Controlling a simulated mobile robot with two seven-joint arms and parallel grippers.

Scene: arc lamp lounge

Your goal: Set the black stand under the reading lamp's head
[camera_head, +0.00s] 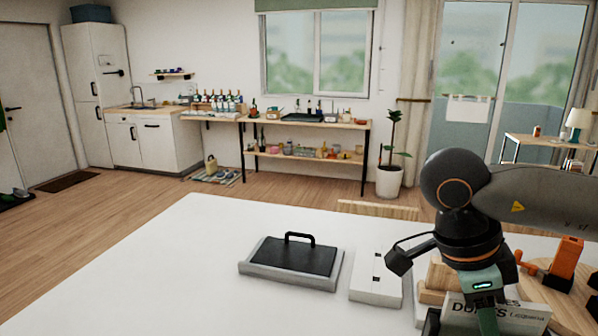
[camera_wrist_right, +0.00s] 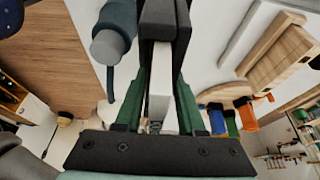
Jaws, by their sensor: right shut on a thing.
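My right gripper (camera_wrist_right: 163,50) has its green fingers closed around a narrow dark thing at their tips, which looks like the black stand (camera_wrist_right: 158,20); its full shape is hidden. A black faceted head on a thin bent rod, seemingly the reading lamp's head (camera_head: 398,261), shows left of my wrist. A dark rounded cylinder (camera_wrist_right: 108,47), perhaps the same head, is left of the fingers in the wrist view. My left gripper is not visible.
A grey tray with a black handled plate (camera_head: 292,260) and a white box (camera_head: 377,278) lie on the white table (camera_head: 190,270). Wooden blocks (camera_head: 437,278), a lettered book (camera_head: 500,313) and an orange tool (camera_head: 566,258) crowd the right. The table's left part is clear.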

